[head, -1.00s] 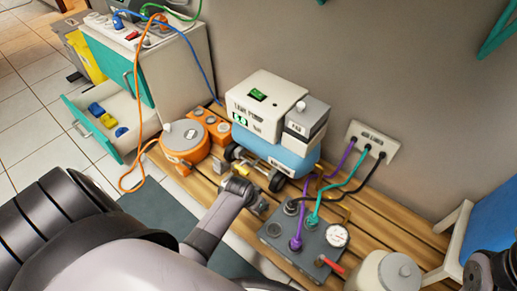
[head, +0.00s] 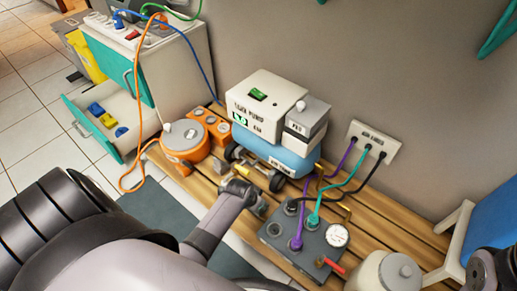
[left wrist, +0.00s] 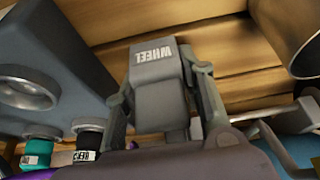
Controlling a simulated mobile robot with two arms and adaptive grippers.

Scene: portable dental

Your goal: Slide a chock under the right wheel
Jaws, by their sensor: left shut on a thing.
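The compressor unit (head: 262,105) has a white box on a blue tank (head: 285,158) and stands on the slatted wooden platform. Its left wheel (head: 232,152) and right wheel (head: 277,181) face me. My left gripper (head: 257,203) is low, in front of the right wheel and apart from it. In the left wrist view, the left gripper (left wrist: 165,95) is shut on a grey chock (left wrist: 155,62) marked "WHEEL". My arm mostly hides the chock in the head view. A small greyish block (head: 219,166) lies near the left wheel. My right arm shows only partly at the right edge; its fingers are not visible.
A grey valve box (head: 275,235) with hoses and a gauge (head: 336,235) stands close right of the left gripper. An orange reel (head: 183,140) is to the left. A wall outlet plate (head: 374,143) is behind. Bare slats (head: 205,188) show left of the gripper.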

